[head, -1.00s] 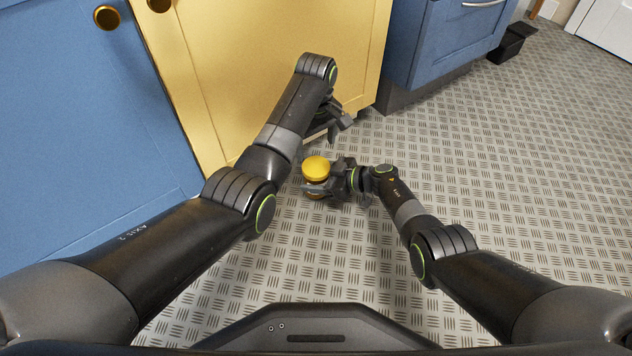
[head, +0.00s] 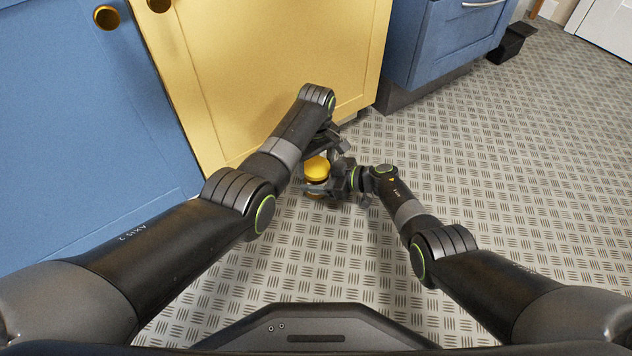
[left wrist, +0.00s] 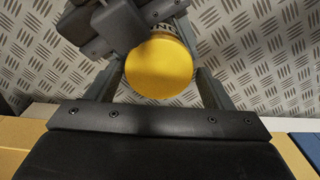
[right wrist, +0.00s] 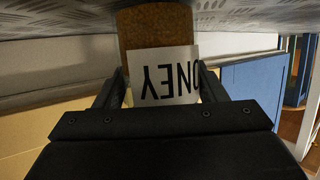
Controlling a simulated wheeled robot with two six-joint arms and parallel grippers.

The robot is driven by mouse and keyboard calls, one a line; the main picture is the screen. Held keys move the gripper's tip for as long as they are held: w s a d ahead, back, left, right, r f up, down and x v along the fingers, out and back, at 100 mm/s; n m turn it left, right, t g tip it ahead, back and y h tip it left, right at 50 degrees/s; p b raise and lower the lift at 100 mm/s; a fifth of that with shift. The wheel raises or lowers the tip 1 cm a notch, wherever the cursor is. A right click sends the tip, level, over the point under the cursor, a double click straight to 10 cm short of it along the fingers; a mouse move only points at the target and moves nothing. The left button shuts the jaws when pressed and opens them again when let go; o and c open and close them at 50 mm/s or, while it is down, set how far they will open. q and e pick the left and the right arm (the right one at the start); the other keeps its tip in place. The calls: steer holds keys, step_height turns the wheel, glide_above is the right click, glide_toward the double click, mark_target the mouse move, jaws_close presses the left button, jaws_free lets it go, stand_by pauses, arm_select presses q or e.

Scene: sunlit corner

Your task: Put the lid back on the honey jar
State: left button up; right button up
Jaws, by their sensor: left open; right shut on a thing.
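The yellow round lid (head: 316,168) shows on top of the honey jar, above my right gripper (head: 325,187). I cannot tell how firmly it is seated. The amber jar (right wrist: 158,28), with a white label, shows upside down in the right wrist view, between the fingers of my right gripper (right wrist: 162,88); the gripper is shut on it. My left gripper (head: 328,150) is open just above the lid. In the left wrist view the lid (left wrist: 160,68) lies between its spread fingers, with part of the label showing past its rim.
A yellow cabinet door (head: 260,70) stands close behind my left gripper. Blue cabinets (head: 70,130) flank it, with another (head: 445,45) at the right. The patterned metal floor (head: 530,190) is clear to the right. A small black box (head: 512,43) stands far back.

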arm_select(q)
steer(key=shift+f, duration=0.4)
steer(key=c, duration=0.8)
steer(key=shift+m, duration=1.7)
steer(key=o, duration=0.9)
steer(key=shift+o, duration=0.9)
steer(key=shift+d+r, duration=0.1)
